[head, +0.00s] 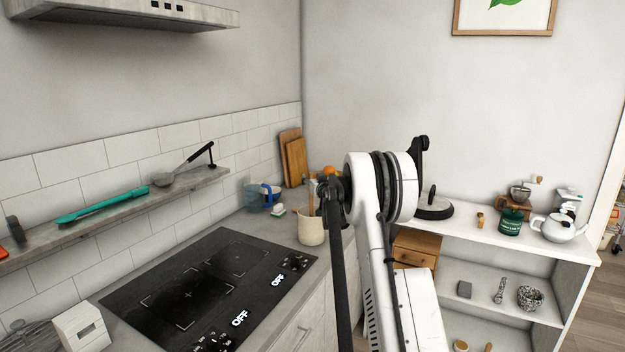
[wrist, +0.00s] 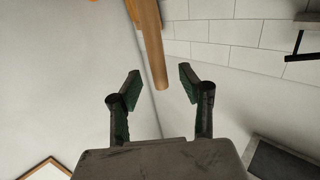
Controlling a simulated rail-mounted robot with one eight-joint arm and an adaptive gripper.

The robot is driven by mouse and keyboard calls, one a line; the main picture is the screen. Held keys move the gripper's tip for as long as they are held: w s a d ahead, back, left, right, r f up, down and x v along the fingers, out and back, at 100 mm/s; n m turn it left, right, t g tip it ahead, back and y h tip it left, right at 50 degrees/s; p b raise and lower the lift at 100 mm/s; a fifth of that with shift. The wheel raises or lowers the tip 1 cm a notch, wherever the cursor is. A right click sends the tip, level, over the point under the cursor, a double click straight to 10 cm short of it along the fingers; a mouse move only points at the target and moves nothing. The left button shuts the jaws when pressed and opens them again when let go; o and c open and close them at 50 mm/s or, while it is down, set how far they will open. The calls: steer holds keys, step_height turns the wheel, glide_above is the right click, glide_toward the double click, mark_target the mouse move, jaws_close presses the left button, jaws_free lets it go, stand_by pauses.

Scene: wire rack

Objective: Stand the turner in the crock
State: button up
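The beige crock (head: 311,232) stands upright on the counter right of the cooktop. A wooden handle (head: 311,197) rises from it, close beside my gripper (head: 325,192). In the wrist view my gripper (wrist: 160,82) is open, fingers apart.
A shelf at left holds a teal utensil (head: 100,204) and a dark-handled utensil (head: 183,165). The black cooktop (head: 210,285) is clear. A white teapot (head: 558,226) stands on the right-hand unit.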

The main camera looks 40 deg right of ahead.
steer(key=v, duration=1.2)
steer(key=shift+r, duration=0.1)
stand_by(0.6)
steer(key=s+a+r+m+h+b, duration=0.1)
steer(key=s+a+r+h+b, duration=0.15)
steer(key=a+r, duration=0.7)
steer(key=s+a+r+m+g, duration=0.1)
steer(key=s+a+r+g, duration=0.15)
steer(key=s+a, duration=0.75)
steer(key=s+a+f+n+g+y+b, duration=0.1)
steer(key=s+a+f+n+g+y, duration=0.1)
steer(key=s+a+f, duration=0.4)
steer(key=s+a+f+n+g+y+b, duration=0.1)
steer(key=s+a+f+y, duration=0.3)
steer(key=s+a, duration=0.9)
steer(key=s+a+f+n+g+y+b, duration=0.1)
steer(key=s+a+f+n+g+y, duration=0.2)
steer(key=s+a+f, duration=0.7)
steer(key=a+g, duration=0.1)
steer(key=a, duration=0.1)
steer(key=shift+s+a+b, duration=0.35)
steer(key=shift+a+b, duration=0.05)
